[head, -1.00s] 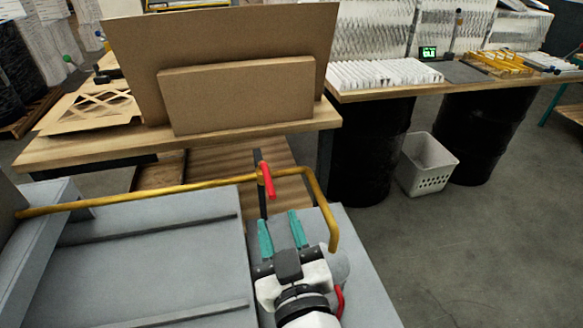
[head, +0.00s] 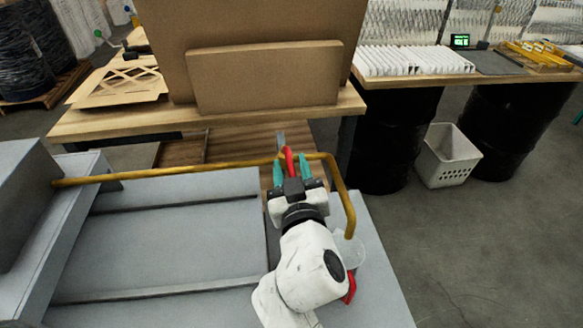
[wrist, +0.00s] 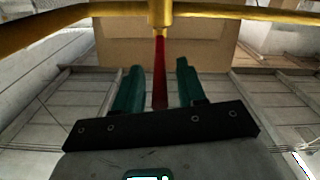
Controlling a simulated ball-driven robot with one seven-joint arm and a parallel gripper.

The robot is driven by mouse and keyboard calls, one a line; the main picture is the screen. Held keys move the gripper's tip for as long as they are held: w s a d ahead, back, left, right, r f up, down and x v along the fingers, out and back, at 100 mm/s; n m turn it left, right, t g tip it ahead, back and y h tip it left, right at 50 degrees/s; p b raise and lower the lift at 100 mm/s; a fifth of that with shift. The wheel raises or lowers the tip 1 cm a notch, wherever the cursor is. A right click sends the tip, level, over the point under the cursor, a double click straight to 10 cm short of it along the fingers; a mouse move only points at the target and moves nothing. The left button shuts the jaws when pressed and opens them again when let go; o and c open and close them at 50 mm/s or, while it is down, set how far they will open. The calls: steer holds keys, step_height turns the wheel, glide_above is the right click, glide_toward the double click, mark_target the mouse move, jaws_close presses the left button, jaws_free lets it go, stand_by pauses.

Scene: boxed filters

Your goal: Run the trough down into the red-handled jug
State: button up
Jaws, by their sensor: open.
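A yellow pipe (head: 200,167) runs over the grey trough-like unit (head: 180,235) and bends down at its right end. A red lever (head: 289,158) sits on the pipe near that bend. Below the pipe's open end stands a clear jug (head: 352,251) with a red handle (head: 350,289), partly hidden by my arm. I cannot make out liquid in it. My gripper (head: 291,170) is open, its teal fingers on either side of the red lever. In the wrist view the lever (wrist: 160,75) shows between the fingers, with a gap on both sides.
A wooden bench (head: 120,124) with upright cardboard sheets (head: 265,77) stands just beyond the pipe. At the right, a second bench (head: 420,80) on black drums carries white filters (head: 412,60). A white basket (head: 446,155) is on the floor. The floor at right is clear.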

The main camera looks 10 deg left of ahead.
steer(key=shift+c, duration=0.2)
jaws_close()
steer(key=shift+a+f+b, duration=0.1)
steer(key=shift+b, duration=0.35)
steer(key=shift+a+m+h+b, duration=1.05)
steer(key=shift+h+b, duration=0.8)
steer(key=shift+b, duration=0.7)
steer(key=shift+a+m+h+b, duration=0.7)
steer(key=shift+m+h+b, duration=0.6)
steer(key=shift+h+b, duration=0.9)
steer(key=shift+a+m+h+b, duration=1.05)
steer(key=shift+h+b, duration=0.5)
steer(key=shift+b, duration=1.3)
steer(key=shift+d, duration=0.15)
steer(key=shift+o, duration=0.2)
jaws_free()
